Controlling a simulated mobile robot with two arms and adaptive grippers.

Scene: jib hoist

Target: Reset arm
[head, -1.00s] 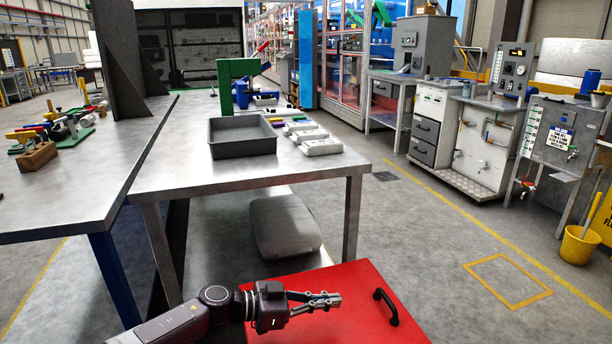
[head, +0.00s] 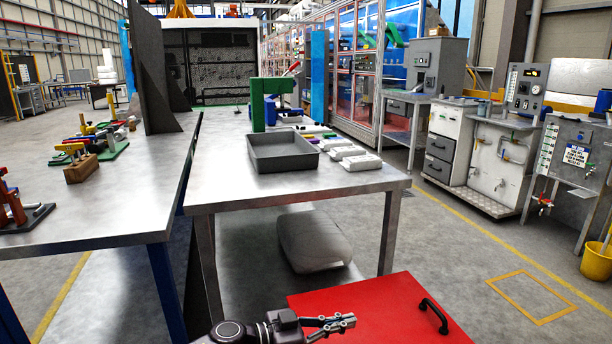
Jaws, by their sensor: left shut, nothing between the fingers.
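My left gripper (head: 331,325) shows at the bottom centre of the head view. It is shut and empty, its fingers pointing right above a red panel (head: 385,312) with a black handle (head: 434,316). Most of my left arm is cut off by the bottom edge of the picture. My right gripper is not in view. I see no jib hoist that I can make out clearly.
A metal table (head: 230,185) ahead holds a grey tray (head: 283,152), a green stand (head: 262,101) and several white packs (head: 361,162). A grey bundle (head: 313,240) lies beneath it. Another bench (head: 110,205) stands left. The floor at right is open (head: 450,235).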

